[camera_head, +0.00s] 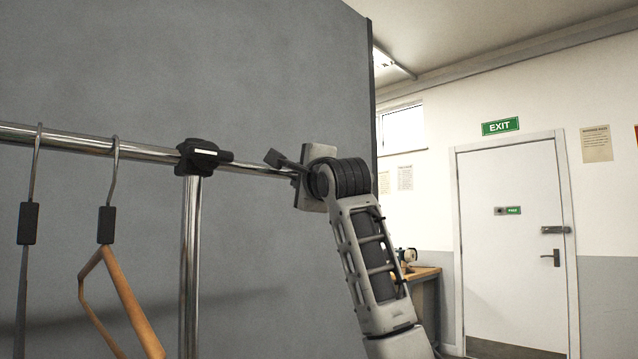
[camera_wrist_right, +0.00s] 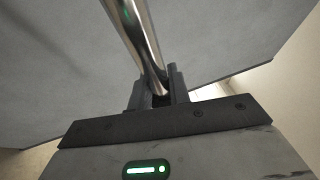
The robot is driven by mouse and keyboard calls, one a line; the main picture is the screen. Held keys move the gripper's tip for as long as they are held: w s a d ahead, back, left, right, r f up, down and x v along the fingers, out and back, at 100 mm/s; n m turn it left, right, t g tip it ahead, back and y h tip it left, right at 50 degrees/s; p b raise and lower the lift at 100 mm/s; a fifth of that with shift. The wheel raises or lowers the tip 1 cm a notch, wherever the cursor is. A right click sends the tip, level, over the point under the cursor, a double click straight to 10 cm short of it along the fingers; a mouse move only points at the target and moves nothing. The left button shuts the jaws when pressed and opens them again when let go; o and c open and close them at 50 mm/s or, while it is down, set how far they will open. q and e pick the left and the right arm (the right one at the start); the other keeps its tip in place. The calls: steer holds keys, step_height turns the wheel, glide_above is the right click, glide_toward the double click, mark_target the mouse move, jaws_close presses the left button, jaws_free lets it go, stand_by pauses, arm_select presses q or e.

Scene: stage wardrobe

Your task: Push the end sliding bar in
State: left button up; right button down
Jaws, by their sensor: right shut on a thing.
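The end sliding bar (camera_head: 246,166) is a thin chrome tube that sticks out to the right of the black clamp joint (camera_head: 202,157) on the clothes rail. My right gripper (camera_head: 284,166) is at the bar's right end. In the right wrist view the bar (camera_wrist_right: 137,35) runs down between the two fingers of my right gripper (camera_wrist_right: 160,88), and they are shut on it. The bar's very end is hidden by the gripper in the head view. My left gripper is in neither view.
The main chrome rail (camera_head: 75,139) carries hangers, one with a wooden frame (camera_head: 118,295). A chrome upright (camera_head: 190,265) stands under the clamp. A grey panel (camera_head: 260,80) stands behind the rail. A white door (camera_head: 512,240) and a wooden table (camera_head: 424,273) are farther right.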

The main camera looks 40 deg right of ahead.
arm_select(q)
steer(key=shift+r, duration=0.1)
arm_select(e)
steer(key=c, duration=1.3)
jaws_free()
steer(key=shift+s+a+f, duration=0.1)
steer(key=shift+s+f, duration=0.05)
steer(key=shift+s, duration=0.2)
arm_select(q)
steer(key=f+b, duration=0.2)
steer(key=b, duration=0.2)
arm_select(e)
steer(key=v, duration=1.5)
steer(key=shift+s, duration=0.15)
